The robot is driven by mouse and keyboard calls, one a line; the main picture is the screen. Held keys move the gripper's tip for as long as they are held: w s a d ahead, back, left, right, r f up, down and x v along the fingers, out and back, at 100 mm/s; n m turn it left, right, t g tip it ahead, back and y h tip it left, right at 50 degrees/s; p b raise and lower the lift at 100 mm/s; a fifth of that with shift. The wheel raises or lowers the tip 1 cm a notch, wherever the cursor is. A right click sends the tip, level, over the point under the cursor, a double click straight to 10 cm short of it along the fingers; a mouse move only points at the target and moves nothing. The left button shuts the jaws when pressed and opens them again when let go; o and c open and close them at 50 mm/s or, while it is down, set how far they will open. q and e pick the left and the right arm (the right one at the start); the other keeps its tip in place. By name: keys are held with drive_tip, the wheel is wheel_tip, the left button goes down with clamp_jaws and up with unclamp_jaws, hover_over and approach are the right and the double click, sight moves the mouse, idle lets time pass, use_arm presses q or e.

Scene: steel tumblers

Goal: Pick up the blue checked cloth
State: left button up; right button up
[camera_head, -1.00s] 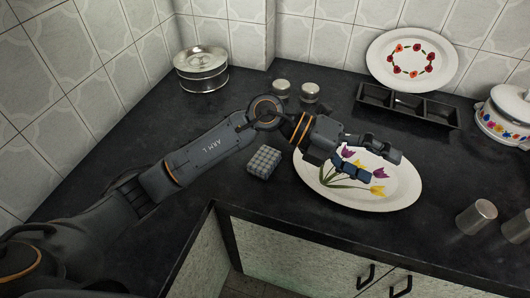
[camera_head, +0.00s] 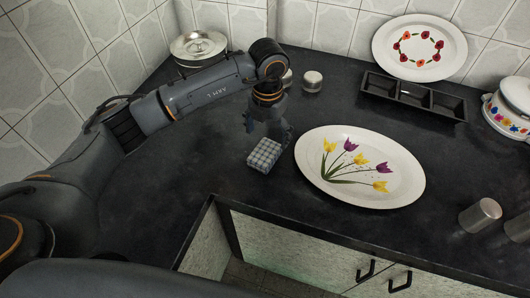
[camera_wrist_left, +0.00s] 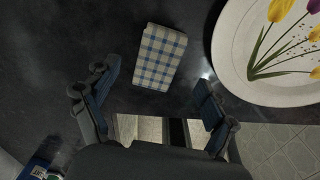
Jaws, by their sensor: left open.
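The blue checked cloth (camera_head: 264,155) is a small folded block on the dark counter, left of the oval tulip platter. In the left wrist view the cloth (camera_wrist_left: 160,57) lies ahead of and between my two spread fingers, apart from both. My left gripper (camera_head: 272,132) points down just behind the cloth in the head view. Its fingers (camera_wrist_left: 152,100) are open and empty in the left wrist view. My right gripper is in neither view.
The tulip platter (camera_head: 404,189) lies close to the right of the cloth. Two small steel-lidded jars (camera_head: 312,81) and a round steel tin (camera_head: 198,46) stand behind. A black three-part tray (camera_head: 411,103) and steel tumblers (camera_head: 479,215) are farther right. The counter's front edge is near.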

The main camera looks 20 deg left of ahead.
sight(265, 152)
use_arm(q)
drive_tip(key=shift+f, duration=0.6)
drive_tip(key=f+p, duration=0.1)
drive_tip(key=f, duration=0.1)
drive_tip(key=s+f, duration=0.1)
drive_tip(key=f, duration=0.1)
drive_tip(key=shift+a+f+p, duration=0.15)
drive_tip(key=shift+p, duration=0.2)
drive_tip(key=shift+f, duration=0.4)
drive_tip(key=shift+c, duration=0.2)
drive_tip(key=c, duration=1)
